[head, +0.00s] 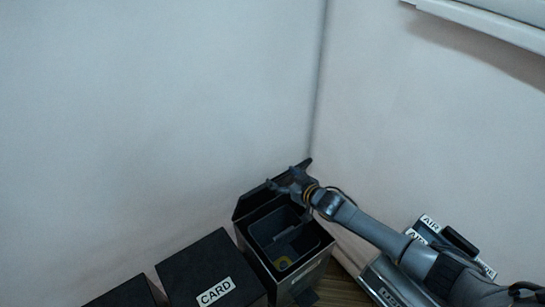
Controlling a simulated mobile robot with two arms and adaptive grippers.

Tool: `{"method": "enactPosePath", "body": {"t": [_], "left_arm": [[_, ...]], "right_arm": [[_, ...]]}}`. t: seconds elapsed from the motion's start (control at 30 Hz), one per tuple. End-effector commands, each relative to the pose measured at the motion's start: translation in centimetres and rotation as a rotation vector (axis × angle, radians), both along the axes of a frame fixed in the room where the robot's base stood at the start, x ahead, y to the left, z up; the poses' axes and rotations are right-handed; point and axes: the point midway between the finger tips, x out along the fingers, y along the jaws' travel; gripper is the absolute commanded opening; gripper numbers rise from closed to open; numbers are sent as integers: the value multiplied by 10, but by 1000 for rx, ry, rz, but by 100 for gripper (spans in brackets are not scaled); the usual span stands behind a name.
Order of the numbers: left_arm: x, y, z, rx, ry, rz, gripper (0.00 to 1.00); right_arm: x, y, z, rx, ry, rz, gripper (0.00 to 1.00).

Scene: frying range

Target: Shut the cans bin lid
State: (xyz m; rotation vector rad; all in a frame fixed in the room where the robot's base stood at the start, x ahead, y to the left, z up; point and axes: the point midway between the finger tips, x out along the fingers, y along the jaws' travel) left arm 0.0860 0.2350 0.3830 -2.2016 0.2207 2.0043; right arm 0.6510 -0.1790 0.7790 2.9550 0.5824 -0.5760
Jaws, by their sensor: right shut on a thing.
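A dark bin (325,247) stands open in the corner of the room, with a grey inner bucket (262,229) showing. Its label is too foreshortened to read, so I cannot confirm that it is the cans bin. Its black lid (250,203) stands raised along the back edge. My right gripper (287,183) is at the upper edge of the raised lid, toward its right part, and is shut on it. The exact contact is small and dark. A small yellowish thing (283,262) lies inside the bucket. My left gripper is out of view.
A shut black bin labelled CARD (205,262) stands close on the left, with another dark bin (128,294) beyond it. Grey items with AIR labels (430,223) lie at right beneath my right arm. Walls close off the back and right.

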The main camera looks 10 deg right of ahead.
Motion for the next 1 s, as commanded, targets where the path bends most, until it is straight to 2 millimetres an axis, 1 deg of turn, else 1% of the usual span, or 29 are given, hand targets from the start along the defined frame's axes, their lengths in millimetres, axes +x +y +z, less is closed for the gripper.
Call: {"method": "enactPosePath", "body": {"t": [0.03, 0.1, 0.3, 0.5, 0.8, 0.83, 0.93, 1.0], "left_arm": [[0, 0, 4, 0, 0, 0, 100], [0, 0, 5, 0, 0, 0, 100], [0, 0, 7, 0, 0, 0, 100], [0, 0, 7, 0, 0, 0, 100], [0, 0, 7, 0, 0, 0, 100], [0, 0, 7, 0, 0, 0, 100], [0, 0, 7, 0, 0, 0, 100], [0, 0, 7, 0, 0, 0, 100]], "right_arm": [[-13, -5, -11, -6, 18, -3, 19], [-22, -8, -16, -7, 18, -2, 18], [-38, -15, -27, -8, 17, -2, 19], [-42, -17, -31, -9, 17, -1, 19], [-43, -17, -32, -10, 19, -2, 18], [-43, -17, -32, -10, 19, -2, 77], [-43, -16, -32, -8, 17, -1, 97], [-42, -16, -30, -6, 15, -1, 98]]}}
